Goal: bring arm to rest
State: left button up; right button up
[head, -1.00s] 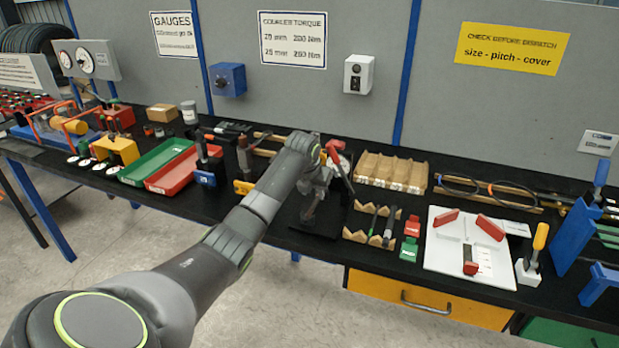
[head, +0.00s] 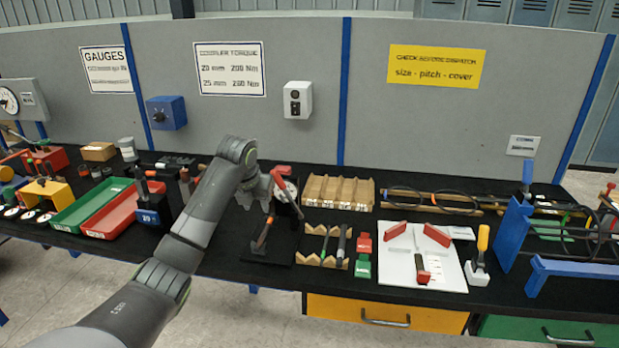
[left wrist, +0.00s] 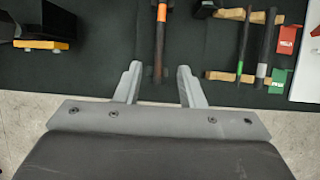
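My left arm (head: 165,275) comes in from the lower left of the head view and is raised over the bench, bent at the wrist. Its gripper (left wrist: 160,78) is open and empty in the left wrist view, its two grey fingers apart. A dark-handled tool with an orange band (left wrist: 158,45) lies beyond and in line with the gap between the fingertips; I see no contact. In the head view a similar tool (head: 263,236) rests on a black mat below the wrist. The fingers are hard to make out in the head view. My right gripper is in neither view.
The black bench is crowded: green tray (head: 85,208), red tray (head: 112,214), wooden rack (head: 338,192), notched wooden holders (head: 323,262), white board (head: 398,268) and blue stand (head: 513,232). A grey panel (head: 400,110) stands behind. Open floor (head: 270,318) lies in front.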

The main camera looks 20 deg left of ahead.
pick_arm(q)
jog(key=s+d+f+n, duration=0.4)
jog(key=s+f+n, duration=0.3)
jog(key=s+f, duration=0.25)
jog(key=s+d+f+n, duration=0.3)
jog(key=s+f+n, duration=0.45)
jog(key=f, duration=0.25)
jog(key=s+d+f+n, duration=0.1)
jog(key=s+d+n, duration=0.1)
jog(key=s+n, duration=0.95)
jog(key=s+d+n, duration=0.3)
jog(key=s+n, duration=0.5)
jog(key=s, duration=0.6)
notch_tip(320, 180, down, 25)
jog(key=a+g, duration=0.2)
jog(key=s+d+f+g, duration=0.1)
jog(key=s+f, duration=1.4)
jog(key=shift+d+f, duration=0.2)
jog(key=shift+f, duration=0.2)
